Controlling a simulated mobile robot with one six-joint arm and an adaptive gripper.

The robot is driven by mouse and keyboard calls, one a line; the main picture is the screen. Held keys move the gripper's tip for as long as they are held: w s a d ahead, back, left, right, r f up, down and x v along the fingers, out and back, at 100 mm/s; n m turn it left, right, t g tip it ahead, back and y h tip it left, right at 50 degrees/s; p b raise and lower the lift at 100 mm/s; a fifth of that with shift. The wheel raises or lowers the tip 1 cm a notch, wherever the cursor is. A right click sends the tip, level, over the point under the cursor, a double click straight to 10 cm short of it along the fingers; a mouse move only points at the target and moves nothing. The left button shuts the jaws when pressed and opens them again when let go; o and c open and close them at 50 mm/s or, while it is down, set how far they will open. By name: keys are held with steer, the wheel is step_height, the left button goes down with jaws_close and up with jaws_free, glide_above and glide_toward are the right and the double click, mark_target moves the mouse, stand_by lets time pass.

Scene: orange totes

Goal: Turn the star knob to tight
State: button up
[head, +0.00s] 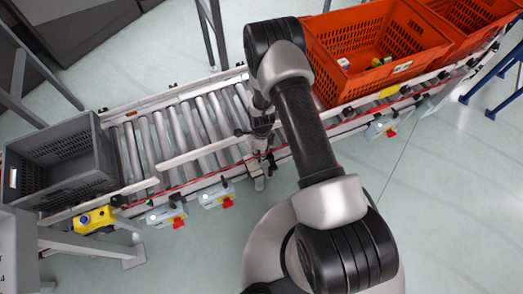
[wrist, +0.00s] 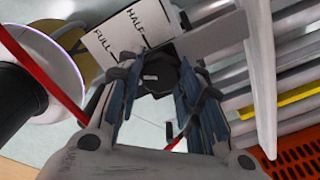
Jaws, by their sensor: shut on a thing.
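The black star knob (wrist: 159,70) shows in the wrist view between the two fingers of my gripper (wrist: 160,88). The fingers stand on either side of it and are shut on it. A white plate (wrist: 118,38) beside the knob reads HALF and FULL; I see no word for tight. Part of the knob's rim is hidden by the fingers, and its turn angle cannot be read. In the head view my gripper (head: 262,138) is at the conveyor's near rail, small and partly behind my arm; the knob cannot be made out there.
The roller conveyor (head: 153,143) runs behind my gripper. A grey tote (head: 25,152) stands at its left end and orange totes (head: 330,88) at the right. Switch boxes with red knobs (head: 227,203) hang along the near rail. The floor in front right is clear.

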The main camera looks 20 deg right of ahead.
steer(key=o, duration=1.1)
steer(key=shift+r, duration=0.1)
step_height(320, 180, up, 12)
steer(key=shift+f, duration=0.1)
stand_by(0.4)
